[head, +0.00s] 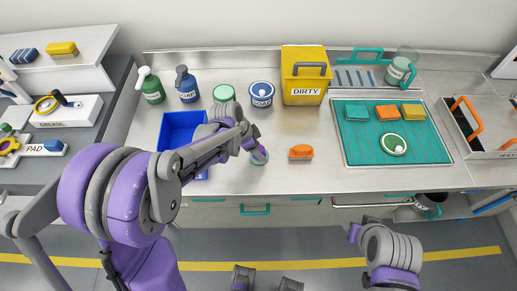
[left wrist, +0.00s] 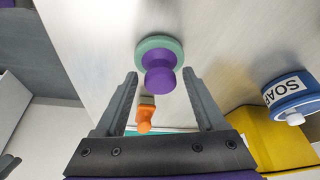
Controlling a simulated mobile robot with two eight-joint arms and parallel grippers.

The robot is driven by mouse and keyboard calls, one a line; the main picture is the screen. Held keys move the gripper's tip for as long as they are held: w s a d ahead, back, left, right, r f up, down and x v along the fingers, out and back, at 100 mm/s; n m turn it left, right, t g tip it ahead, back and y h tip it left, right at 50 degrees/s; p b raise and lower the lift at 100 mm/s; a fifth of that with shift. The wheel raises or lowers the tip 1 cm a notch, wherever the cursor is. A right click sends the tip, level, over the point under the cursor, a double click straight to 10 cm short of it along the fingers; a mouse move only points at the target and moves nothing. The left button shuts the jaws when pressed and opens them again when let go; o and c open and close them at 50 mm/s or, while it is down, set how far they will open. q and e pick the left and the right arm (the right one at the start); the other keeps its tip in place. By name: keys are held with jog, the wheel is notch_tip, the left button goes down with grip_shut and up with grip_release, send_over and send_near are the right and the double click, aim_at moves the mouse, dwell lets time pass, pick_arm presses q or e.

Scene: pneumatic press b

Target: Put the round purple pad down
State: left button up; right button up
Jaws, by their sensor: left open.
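The round pad has a purple knob and a pale green disc. In the left wrist view the round purple pad (left wrist: 159,62) rests on the steel counter, just past and between my fingertips. In the head view the same pad (head: 260,157) shows below my left gripper, partly hidden by it. My left gripper (left wrist: 162,80) is open, with a finger on each side of the knob and no clear contact. It also shows in the head view (head: 252,142). My right arm shows at lower right; the jaws of my right gripper (head: 354,232) cannot be made out.
An orange brush-like block (head: 300,152) lies right of the pad. A blue bin (head: 172,132) stands to its left, partly behind my arm. The soap jar (head: 261,94) and yellow DIRTY box (head: 303,82) stand behind. A teal-matted tray (head: 437,157) is at right.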

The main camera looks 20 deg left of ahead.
pick_arm(q)
jog(key=p+v, duration=0.1)
jog(key=v, duration=1)
jog(key=s+n+t+y, duration=0.2)
jog(key=s+n, duration=0.9)
jog(key=s, duration=0.7)
jog(key=shift+a+f+t+y, duration=0.35)
jog(key=shift+a+t+y, duration=0.05)
jog(key=shift+y, duration=0.5)
